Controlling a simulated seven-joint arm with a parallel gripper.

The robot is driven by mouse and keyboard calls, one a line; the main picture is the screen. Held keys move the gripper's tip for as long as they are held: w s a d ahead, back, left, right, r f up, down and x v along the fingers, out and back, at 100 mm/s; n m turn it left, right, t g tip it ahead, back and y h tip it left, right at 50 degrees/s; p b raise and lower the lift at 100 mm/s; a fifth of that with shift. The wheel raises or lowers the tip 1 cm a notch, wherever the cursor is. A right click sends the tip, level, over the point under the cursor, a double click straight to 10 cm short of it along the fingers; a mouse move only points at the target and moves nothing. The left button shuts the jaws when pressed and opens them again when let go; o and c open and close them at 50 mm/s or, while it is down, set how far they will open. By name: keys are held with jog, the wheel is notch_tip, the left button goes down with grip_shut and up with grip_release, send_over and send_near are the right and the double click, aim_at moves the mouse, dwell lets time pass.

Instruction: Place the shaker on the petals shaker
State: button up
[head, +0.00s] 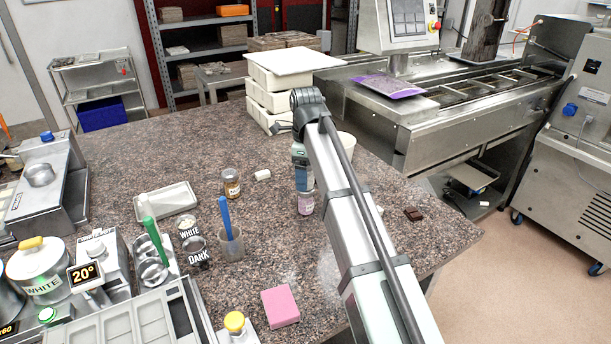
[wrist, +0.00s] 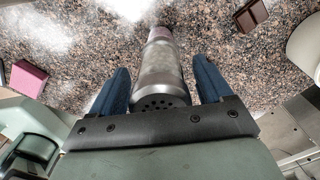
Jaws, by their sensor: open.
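A grey metal shaker (wrist: 161,78) with a perforated cap stands between my gripper's fingers in the wrist view. A pink-labelled jar (head: 305,203), likely the petals shaker, stands on the granite counter below my gripper; its pink (wrist: 158,33) shows beyond the metal shaker's far end. The metal shaker appears stacked on that jar, in line with it; the contact itself is unclear. My gripper (wrist: 161,66) is open, with a blue finger on either side of the metal shaker. In the head view my gripper (head: 302,170) largely hides the shaker.
A jar with an orange label (head: 231,184) and a small white cylinder (head: 262,175) stand to the left. A white tub (head: 346,142) is behind my arm. Chocolate pieces (head: 413,213) lie right, a pink block (head: 281,306) in front. White powder dusts the counter.

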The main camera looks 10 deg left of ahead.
notch_tip(320, 180, up, 11)
jog(key=shift+r, duration=0.15)
jog(key=shift+w, duration=0.1)
dwell(0.4)
